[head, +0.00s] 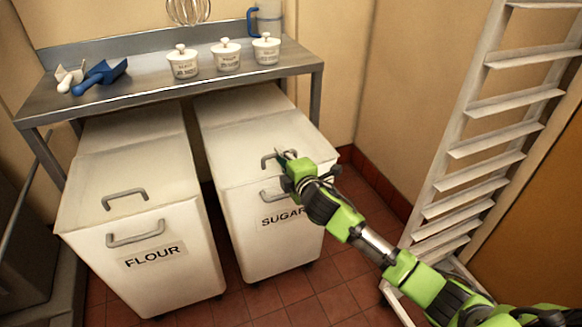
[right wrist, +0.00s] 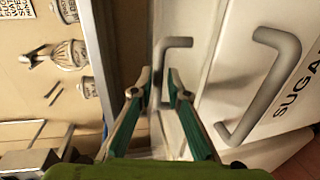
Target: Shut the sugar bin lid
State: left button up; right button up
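The white sugar bin (head: 265,245) stands under the steel table, its label partly covered by my right gripper. Its lid (head: 250,140) appears to lie flat on top, with no clear gap at the front. The grey lid handle (head: 264,160) also shows in the right wrist view (right wrist: 177,42). My right gripper (head: 281,157) is at this handle, fingers apart. In the right wrist view the gripper (right wrist: 158,80) has part of the handle between or just beyond its fingertips; I cannot tell whether they touch. My left gripper is out of view.
A flour bin (head: 145,275) stands to the left, lid down. The steel table (head: 130,75) overhangs both bins' backs and holds three white jars (head: 226,54), a blue scoop (head: 100,77) and a white scoop. A white rack (head: 480,150) stands at right.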

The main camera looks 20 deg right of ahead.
jog(key=s+r, duration=0.2)
jog(key=s, duration=0.8)
jog(key=shift+s+d, duration=0.2)
jog(key=shift+d, duration=0.05)
